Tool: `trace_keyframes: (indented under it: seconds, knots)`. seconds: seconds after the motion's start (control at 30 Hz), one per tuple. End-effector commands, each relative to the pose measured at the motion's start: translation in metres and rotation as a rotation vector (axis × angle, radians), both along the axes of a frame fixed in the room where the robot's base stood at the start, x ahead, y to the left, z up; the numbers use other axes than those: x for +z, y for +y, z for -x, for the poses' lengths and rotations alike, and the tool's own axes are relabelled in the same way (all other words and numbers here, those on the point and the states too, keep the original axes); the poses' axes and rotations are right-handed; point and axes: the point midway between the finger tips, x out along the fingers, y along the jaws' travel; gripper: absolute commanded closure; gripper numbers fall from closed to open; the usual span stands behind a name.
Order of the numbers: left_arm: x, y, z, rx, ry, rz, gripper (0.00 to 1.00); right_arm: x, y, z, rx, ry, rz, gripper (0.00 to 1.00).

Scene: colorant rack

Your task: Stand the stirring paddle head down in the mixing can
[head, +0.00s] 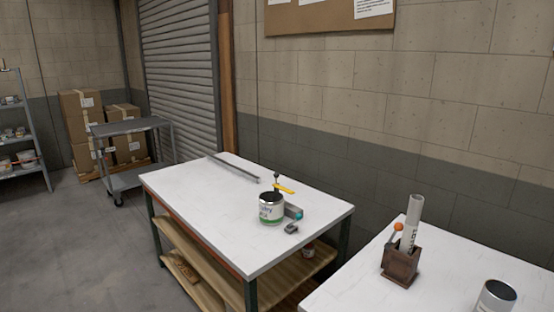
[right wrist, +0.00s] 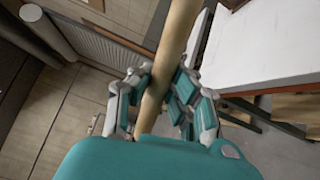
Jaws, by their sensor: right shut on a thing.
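My right gripper (right wrist: 157,92) is in the right wrist view, its fingers shut around a long tan wooden shaft (right wrist: 172,45), which looks like the handle of the stirring paddle. The shaft runs from the top of the picture down behind my palm; the paddle's head does not show. In the head view, a white-labelled can (head: 271,210) with a dark top stands upright on the left table. Another can (head: 495,298), with a dark top, stands on the right table, cut by the lower edge. I cannot tell which is the mixing can. Neither gripper shows in the head view.
The left white table (head: 210,205) has a flat metal bar (head: 234,168), a yellow-handled tool (head: 285,189) and small items beside the can. The right table (head: 350,285) carries a brown holder (head: 400,266) with a rolled tube (head: 412,222). A grey cart (head: 130,126) stands behind; grey floor is clear at left.

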Motion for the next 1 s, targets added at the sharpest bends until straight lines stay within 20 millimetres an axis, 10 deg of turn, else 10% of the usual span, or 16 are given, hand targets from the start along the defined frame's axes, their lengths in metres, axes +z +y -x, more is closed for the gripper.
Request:
trace_keyframes:
  seconds: [0.4, 0.73, 1.0]
  knots:
    - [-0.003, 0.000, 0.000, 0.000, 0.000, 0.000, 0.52, 0.000, 0.000, 0.000, 0.000, -0.001, -0.228, 1.00]
    - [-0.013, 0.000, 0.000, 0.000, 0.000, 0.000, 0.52, 0.000, 0.000, 0.000, -0.001, -0.003, -0.932, 1.00]
    - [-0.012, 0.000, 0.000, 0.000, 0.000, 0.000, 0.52, 0.001, 0.000, 0.000, 0.001, -0.002, -0.964, 1.00]
